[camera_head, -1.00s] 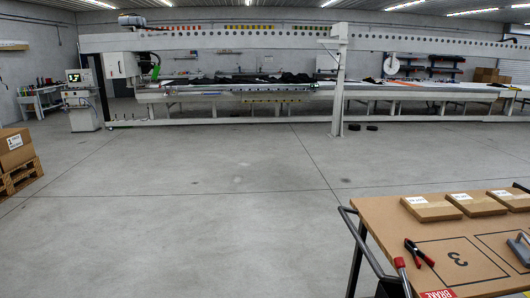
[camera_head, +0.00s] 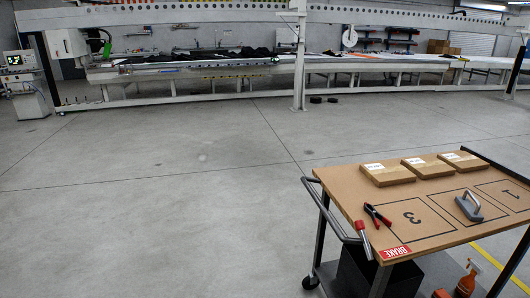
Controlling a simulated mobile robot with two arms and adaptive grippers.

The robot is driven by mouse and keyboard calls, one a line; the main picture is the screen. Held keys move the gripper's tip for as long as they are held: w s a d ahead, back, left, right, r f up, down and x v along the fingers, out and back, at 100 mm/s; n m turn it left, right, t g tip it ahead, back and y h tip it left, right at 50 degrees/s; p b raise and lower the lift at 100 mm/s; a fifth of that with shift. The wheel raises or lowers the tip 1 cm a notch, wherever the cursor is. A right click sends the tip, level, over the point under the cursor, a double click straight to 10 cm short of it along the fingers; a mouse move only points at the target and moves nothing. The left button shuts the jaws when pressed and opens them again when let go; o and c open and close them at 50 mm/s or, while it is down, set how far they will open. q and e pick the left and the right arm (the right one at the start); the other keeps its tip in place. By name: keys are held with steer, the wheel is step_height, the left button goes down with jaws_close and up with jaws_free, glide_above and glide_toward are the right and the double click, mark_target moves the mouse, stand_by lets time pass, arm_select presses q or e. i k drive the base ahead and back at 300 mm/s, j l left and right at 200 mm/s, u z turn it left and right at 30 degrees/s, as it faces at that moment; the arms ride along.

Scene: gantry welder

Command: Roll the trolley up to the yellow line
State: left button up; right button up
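The trolley (camera_head: 345,183) stands at the lower right, with a brown board top, a dark frame and a grey push handle (camera_head: 332,212) on its left end. A red-tipped lever (camera_head: 363,238) and a red BRAKE label (camera_head: 395,252) are at its near left corner. A caster (camera_head: 311,282) shows below. A yellow line (camera_head: 488,258) runs on the floor at the lower right, partly hidden behind the trolley. Neither of my grippers is in view.
On the trolley top lie several flat boxes (camera_head: 388,173), red-handled pliers (camera_head: 377,214) and a grey-handled tool (camera_head: 468,205). An orange spray bottle (camera_head: 466,279) is low by the trolley. The gantry welder (camera_head: 190,73) spans the back. The floor at left and middle is clear.

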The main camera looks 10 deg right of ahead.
mark_target(426, 220)
steer(key=z, duration=1.45)
